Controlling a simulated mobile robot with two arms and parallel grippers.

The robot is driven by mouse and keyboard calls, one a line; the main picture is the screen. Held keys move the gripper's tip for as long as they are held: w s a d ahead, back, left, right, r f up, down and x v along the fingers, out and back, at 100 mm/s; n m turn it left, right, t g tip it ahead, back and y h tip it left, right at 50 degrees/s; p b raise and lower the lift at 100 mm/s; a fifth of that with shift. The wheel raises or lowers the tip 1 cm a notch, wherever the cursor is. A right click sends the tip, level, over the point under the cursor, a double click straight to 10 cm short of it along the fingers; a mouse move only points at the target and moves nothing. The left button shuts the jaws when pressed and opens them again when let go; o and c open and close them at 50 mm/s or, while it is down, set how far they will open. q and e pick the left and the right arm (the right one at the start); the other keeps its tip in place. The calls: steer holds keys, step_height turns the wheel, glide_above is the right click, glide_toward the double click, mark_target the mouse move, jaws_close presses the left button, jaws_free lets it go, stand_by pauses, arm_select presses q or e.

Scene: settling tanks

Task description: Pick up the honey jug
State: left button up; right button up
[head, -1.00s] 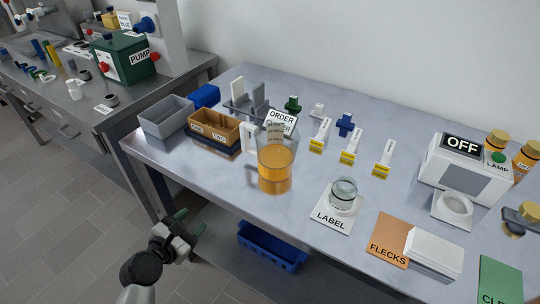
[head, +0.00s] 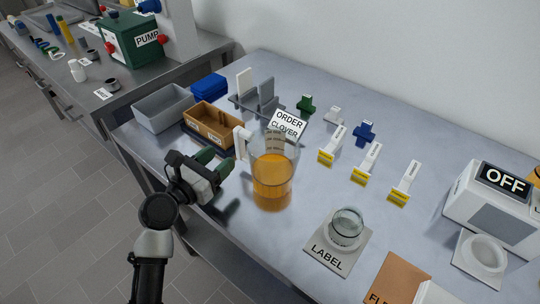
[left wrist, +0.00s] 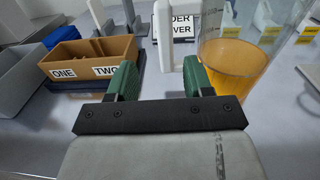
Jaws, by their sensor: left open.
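The honey jug (head: 273,176) is a clear jug with amber liquid in its lower part. It stands upright on the grey table, with a white handle (head: 240,143) on its left side. In the left wrist view the jug (left wrist: 235,62) is at the right and its handle (left wrist: 163,35) rises upright ahead, between the fingertip directions. My left gripper (head: 221,160) is open and empty, just left of the jug and in front of the handle. Its two green fingers also show in the left wrist view (left wrist: 159,80), apart from the handle. My right gripper is not in view.
A brown two-part box (head: 213,122) marked ONE and TWO and a grey bin (head: 163,108) stand left of the handle. An ORDER CLOVER card (head: 288,124) is behind the jug. A glass jar (head: 346,224) sits on the LABEL pad (head: 328,257) to the right.

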mark_target(237, 149)
arm_select(q)
steer(key=shift+x, duration=0.95)
steer(key=shift+w+d, duration=0.2)
steer(key=shift+w, duration=0.05)
steer(key=x, duration=0.4)
steer(key=shift+d+f, duration=0.3)
steer(key=shift+d, duration=0.1)
steer(key=shift+w+d, duration=0.2)
steer(key=shift+w, duration=0.1)
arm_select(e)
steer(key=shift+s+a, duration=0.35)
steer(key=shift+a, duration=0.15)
arm_select(q)
jaws_close()
